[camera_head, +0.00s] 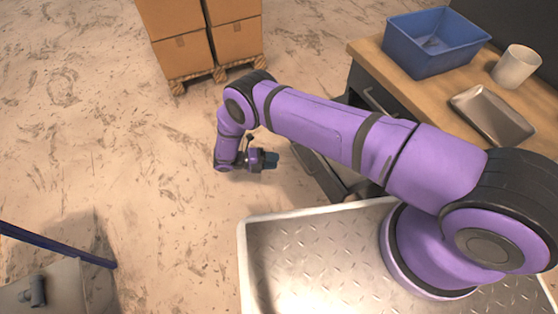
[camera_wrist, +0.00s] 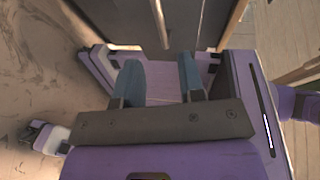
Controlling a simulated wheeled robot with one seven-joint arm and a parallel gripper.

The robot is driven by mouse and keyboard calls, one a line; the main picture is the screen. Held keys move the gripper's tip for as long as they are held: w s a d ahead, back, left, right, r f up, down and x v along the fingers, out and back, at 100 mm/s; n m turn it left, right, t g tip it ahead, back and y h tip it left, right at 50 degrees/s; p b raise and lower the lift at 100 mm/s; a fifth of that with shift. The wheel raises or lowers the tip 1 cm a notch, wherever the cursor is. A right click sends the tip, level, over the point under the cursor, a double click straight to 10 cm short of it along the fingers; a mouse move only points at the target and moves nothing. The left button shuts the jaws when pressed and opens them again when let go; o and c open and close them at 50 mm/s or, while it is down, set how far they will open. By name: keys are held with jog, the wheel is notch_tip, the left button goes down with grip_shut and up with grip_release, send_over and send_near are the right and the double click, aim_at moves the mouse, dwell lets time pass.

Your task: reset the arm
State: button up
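My purple arm reaches out across the head view, bent down at its far end. My gripper (camera_head: 270,160) hangs over the floor beside the dark cabinet, left of its drawer front. In the wrist view my gripper (camera_wrist: 159,75) shows two blue-grey fingers standing apart with a clear gap between them. I see nothing held between the fingers. The fingers point toward the dark cabinet front (camera_wrist: 205,20) with its metal handle bar.
A wooden-topped counter (camera_head: 385,65) holds a blue bin (camera_head: 430,55), a white cup (camera_head: 515,66) and a metal tray (camera_head: 490,112). Its lower drawer area (camera_head: 335,175) appears partly open. Cardboard boxes (camera_head: 183,55) stand on a pallet behind.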

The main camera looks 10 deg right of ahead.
dwell(0.5)
jog(key=w+d+r+m+g+y, duration=0.15)
jog(key=w+r+m, duration=0.35)
jog(key=r, duration=0.8)
jog(key=w+r+m+g+y, duration=0.1)
jog(key=w+r+m+y, duration=0.3)
jog(key=r, duration=0.9)
jog(key=d+r+m+y, duration=0.2)
jog(key=d+r+m, duration=0.2)
jog(key=r, duration=0.8)
jog(key=d+r+m+y, duration=0.2)
jog(key=d+r+m, duration=0.3)
jog(key=r, duration=0.7)
jog(key=s+d+r+m+t+y, duration=0.2)
jog(key=s+d+r+m, duration=0.25)
jog(key=s+r, duration=0.3)
jog(key=s+d+r+m+t+y, duration=0.2)
jog(key=s+d+r+m, duration=0.25)
jog(key=s+r, duration=0.35)
jog(key=s+d+r+m+t+y, duration=0.1)
jog(key=s+m, duration=0.3)
jog(key=s, duration=0.4)
jog(key=s+d+r+m+t+y, duration=0.1)
jog(key=s+d+r+m+t, duration=0.2)
jog(key=s, duration=0.6)
jog(key=shift+d+m+t, duration=0.35)
jog(key=shift+d+m, duration=0.35)
jog(key=shift+m, duration=0.4)
